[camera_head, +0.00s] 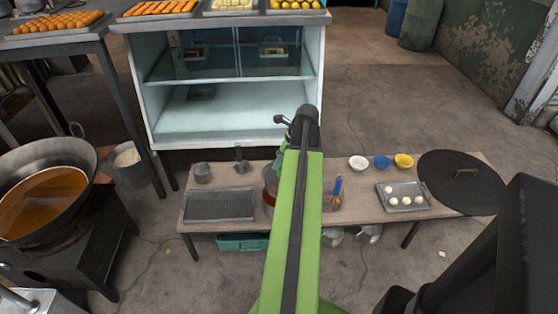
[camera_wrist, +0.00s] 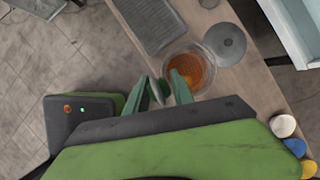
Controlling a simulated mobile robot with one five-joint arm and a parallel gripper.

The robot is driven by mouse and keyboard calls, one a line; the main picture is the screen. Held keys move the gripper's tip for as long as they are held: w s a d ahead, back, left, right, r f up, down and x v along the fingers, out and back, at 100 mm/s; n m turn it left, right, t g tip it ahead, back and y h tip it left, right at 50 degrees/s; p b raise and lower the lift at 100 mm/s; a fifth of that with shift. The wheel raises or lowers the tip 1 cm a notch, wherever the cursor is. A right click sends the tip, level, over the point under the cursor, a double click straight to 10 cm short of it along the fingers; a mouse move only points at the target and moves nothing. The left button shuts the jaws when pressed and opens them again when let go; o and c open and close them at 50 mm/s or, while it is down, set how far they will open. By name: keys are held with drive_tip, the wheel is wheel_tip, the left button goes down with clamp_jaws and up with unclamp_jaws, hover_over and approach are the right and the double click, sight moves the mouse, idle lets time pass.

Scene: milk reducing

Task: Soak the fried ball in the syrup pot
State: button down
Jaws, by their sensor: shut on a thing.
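The syrup pot (camera_wrist: 201,72) is a clear round pot with amber syrup in it. In the head view the pot (camera_head: 268,186) is partly hidden by my green arm. My gripper (camera_wrist: 168,88) shows in the wrist view, with its green fingertips at the pot's lower-left rim. A round grey lid (camera_wrist: 225,42) lies next to the pot. I cannot pick out a single fried ball at the gripper.
A grey rack tray (camera_head: 219,204) is left of the pot. Several white balls lie on a small tray (camera_head: 415,187) at the right, near bowls (camera_head: 358,162) and a dark round lid (camera_head: 462,183). A pan of oil (camera_head: 40,200) stands left. A display cabinet (camera_head: 230,130) stands behind the table.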

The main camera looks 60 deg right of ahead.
wheel_tip(320, 180, down, 14)
drive_tip(key=b, duration=1.4)
drive_tip(key=shift+r, duration=0.1)
idle(5.9)
